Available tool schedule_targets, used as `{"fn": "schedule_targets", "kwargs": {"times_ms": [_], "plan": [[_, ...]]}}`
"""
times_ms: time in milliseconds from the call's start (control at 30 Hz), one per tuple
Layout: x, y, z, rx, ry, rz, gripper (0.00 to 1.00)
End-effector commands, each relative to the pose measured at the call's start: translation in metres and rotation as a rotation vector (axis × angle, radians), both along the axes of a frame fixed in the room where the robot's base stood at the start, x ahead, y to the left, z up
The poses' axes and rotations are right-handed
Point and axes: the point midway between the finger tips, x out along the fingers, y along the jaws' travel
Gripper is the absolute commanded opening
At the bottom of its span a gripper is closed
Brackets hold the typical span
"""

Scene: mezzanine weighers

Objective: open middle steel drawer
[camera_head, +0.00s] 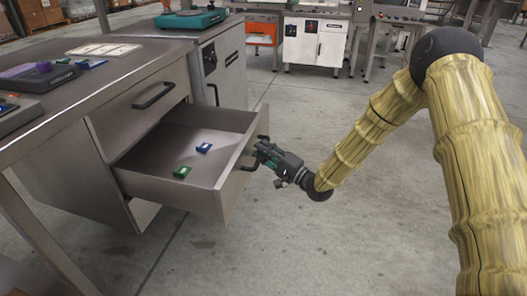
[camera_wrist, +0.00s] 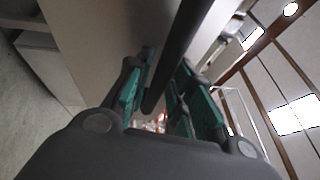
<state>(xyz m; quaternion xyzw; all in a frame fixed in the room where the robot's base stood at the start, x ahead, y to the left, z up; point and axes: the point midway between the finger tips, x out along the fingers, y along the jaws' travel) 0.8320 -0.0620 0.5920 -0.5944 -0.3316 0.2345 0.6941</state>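The middle steel drawer (camera_head: 175,185) of the left workbench cabinet stands pulled well out, its inside visible from above. A green block (camera_head: 182,172) and a blue block (camera_head: 204,147) lie on its floor. My gripper (camera_head: 262,155) is at the drawer's front, at its black bar handle (camera_head: 236,178). In the wrist view the dark handle bar (camera_wrist: 178,50) runs between the teal-padded fingers of my gripper (camera_wrist: 160,100). Whether both pads press on the bar is hard to see.
A closed upper drawer (camera_head: 150,98) with a black handle is above the open one. The bench top (camera_head: 110,62) holds a purple-and-grey device (camera_head: 38,76) and pale cards (camera_head: 103,49). Open concrete floor (camera_head: 330,240) lies to the right. White cabinets (camera_head: 315,42) stand at the back.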

Motion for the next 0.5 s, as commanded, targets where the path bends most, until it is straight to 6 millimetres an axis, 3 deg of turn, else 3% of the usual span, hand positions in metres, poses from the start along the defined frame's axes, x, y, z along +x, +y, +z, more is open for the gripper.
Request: {"fn": "schedule_targets", "kwargs": {"times_ms": [267,500], "plan": [[-0.009,-0.011,-0.003,-0.001,0.002,-0.001,0.23],[-0.037,-0.041,-0.011,0.001,0.003,-0.003,0.23]]}}
